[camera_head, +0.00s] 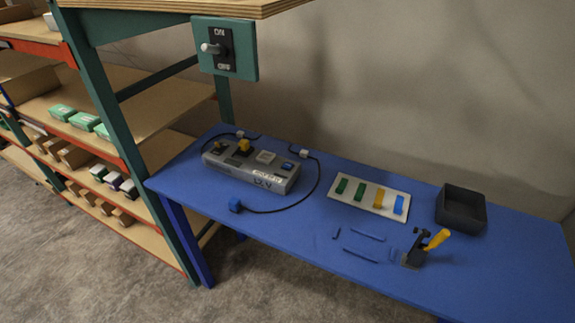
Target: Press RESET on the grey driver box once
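The grey driver box (251,170) sits on the left part of the blue table. Its top carries several controls: a dark switch at its left end, a yellow part (244,146), a pale square button (265,157) and a small blue part (288,165) near its right end. A white label with dark print is on the front right; the text is too small to read, so I cannot tell which control is RESET. My gripper is not in view.
A teal switch plate (246,62) hangs above the box. Black cables run to a blue plug (235,205). A white board with coloured strips (369,196), a black bin (461,208) and a yellow-handled clamp (424,246) stand right. Shelves (95,150) are left.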

